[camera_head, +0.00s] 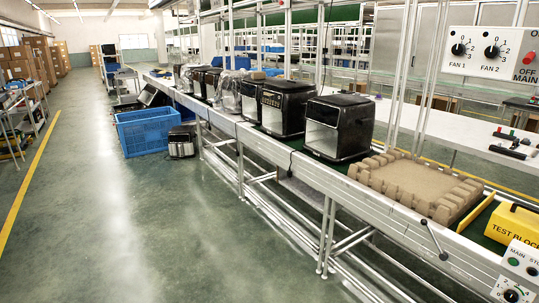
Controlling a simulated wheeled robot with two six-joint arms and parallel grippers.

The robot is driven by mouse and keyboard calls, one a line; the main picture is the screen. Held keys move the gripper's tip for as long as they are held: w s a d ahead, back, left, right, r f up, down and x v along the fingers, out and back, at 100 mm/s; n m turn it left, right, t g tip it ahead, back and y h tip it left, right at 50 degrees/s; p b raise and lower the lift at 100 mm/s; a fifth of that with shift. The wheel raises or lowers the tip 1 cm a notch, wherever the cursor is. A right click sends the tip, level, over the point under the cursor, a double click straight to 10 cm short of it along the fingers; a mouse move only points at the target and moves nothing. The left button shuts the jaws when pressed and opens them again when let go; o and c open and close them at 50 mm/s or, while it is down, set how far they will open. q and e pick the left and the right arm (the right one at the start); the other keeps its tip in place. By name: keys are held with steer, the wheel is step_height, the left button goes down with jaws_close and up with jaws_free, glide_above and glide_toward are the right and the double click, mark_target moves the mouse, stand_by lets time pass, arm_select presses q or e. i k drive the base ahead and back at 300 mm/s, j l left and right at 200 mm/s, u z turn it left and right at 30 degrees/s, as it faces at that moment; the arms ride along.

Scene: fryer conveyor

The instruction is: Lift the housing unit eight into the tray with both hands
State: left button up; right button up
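Several black air fryer housings stand upright in a row on the conveyor. The nearest housing (339,125), black with a silvery front, is just beyond the tray; I cannot read any number on it, so I cannot tell which is unit eight. The brown moulded tray (412,182) lies flat on the conveyor at the right, its middle bare and its rim notched. Neither of my grippers shows in this view.
A second dark housing (287,107) stands behind the nearest one. A yellow test block (513,224) and control boxes are right of the tray. A blue crate (148,130) stands on the floor beside the conveyor. The green floor (150,230) at the left front is clear.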

mark_target(415, 177)
steer(key=i, duration=1.95)
